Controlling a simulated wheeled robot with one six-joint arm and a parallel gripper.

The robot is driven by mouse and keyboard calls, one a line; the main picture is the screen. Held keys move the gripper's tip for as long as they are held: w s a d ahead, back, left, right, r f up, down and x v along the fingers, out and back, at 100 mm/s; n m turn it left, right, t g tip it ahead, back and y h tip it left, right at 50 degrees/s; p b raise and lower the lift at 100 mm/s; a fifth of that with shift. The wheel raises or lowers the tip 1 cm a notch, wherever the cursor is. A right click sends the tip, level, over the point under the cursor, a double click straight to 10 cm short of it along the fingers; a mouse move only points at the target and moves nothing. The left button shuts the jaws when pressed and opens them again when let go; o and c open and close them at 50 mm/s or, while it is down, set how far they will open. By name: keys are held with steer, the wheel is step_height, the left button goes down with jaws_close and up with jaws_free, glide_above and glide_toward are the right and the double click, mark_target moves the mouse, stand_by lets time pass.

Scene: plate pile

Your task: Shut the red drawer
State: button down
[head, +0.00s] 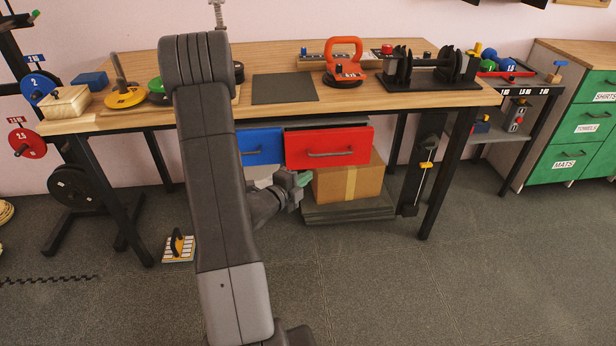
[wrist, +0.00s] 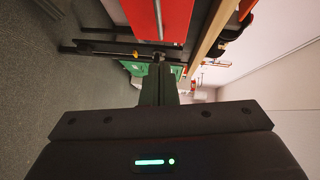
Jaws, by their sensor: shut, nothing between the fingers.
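The red drawer (head: 328,147) hangs under the wooden workbench (head: 270,55). Its front stands out past the blue drawer (head: 259,147) beside it, so it is partly open. A dark bar handle (head: 331,154) crosses its front. My gripper (head: 303,179) is shut and empty, below and left of the red front in the head view. My arm hides part of the blue drawer. In the wrist view the red drawer front (wrist: 160,20) fills the top middle, beyond the tips of my gripper (wrist: 160,68). I cannot tell whether they touch; they look apart.
A cardboard box (head: 347,183) sits on a low dark platform (head: 348,210) under the red drawer. Bench legs (head: 447,180) stand at the right. A green cabinet (head: 580,125) is at the far right.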

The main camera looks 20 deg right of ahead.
mark_target(323, 147)
steer(key=w+a+x, duration=0.1)
steer(key=w+x, duration=0.1)
steer(key=x, duration=0.9)
steer(key=shift+w+f+p, duration=0.2)
steer(key=shift+w+p, duration=0.1)
steer(key=shift+w, duration=0.05)
steer(key=w, duration=0.2)
steer(key=w+d+b, duration=0.1)
steer(key=w, duration=0.1)
steer(key=shift+w+r, duration=0.2)
steer(key=shift+w, duration=0.1)
